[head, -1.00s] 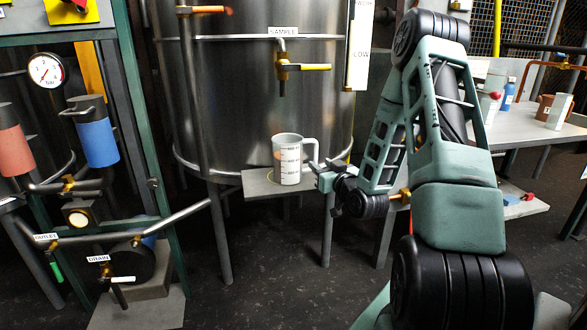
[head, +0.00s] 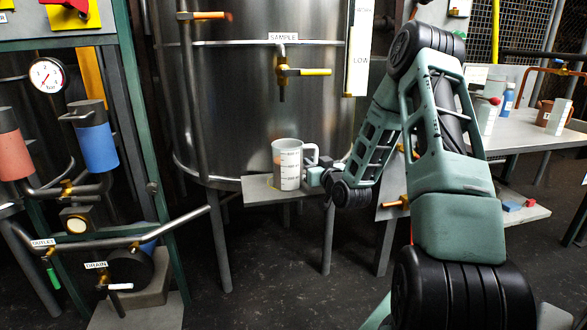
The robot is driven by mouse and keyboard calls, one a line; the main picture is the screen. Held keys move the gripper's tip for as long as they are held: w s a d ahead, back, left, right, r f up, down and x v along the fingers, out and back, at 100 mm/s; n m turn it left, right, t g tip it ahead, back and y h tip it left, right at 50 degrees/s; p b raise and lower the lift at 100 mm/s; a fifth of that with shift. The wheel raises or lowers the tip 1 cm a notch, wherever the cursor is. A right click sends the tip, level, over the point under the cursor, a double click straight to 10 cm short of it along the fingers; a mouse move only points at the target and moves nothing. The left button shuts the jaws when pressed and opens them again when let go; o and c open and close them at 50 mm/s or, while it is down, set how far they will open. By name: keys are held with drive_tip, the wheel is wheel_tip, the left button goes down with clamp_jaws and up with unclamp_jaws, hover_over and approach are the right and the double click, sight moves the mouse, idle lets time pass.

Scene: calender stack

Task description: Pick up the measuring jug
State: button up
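The measuring jug (head: 290,165) is a pale grey cup with dark scale marks and a handle on its right side. It stands upright on a small grey shelf (head: 258,190) in front of the steel tank. My gripper (head: 314,177) is at the lower part of the jug's handle, coming from the right. The fingers overlap the handle in this view. Whether they are closed on it or only around it is too small to tell.
A sample tap with a yellow lever (head: 302,72) sticks out of the tank (head: 240,100) above the jug. A pipe rack with a blue cylinder (head: 97,146) stands at the left. A side table (head: 520,132) with bottles and pots is at the right.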

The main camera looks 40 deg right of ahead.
drive_tip(key=shift+r, duration=0.25)
clamp_jaws()
drive_tip(key=shift+s+a+r+p, duration=0.1)
drive_tip(key=shift+s+r+p, duration=0.1)
drive_tip(key=shift+r+p, duration=0.2)
wheel_tip(320, 180, up, 6)
drive_tip(key=p, duration=0.2)
drive_tip(key=a+p+v, duration=0.1)
drive_tip(key=p+v, duration=0.1)
drive_tip(key=v, duration=0.6)
drive_tip(key=shift+a+p, duration=0.3)
drive_tip(key=shift+p, duration=0.1)
drive_tip(key=shift+r+p, duration=0.15)
drive_tip(key=shift+p, duration=0.8)
drive_tip(key=p, duration=0.4)
drive_tip(key=shift+s+a, duration=0.3)
drive_tip(key=shift+s, duration=0.1)
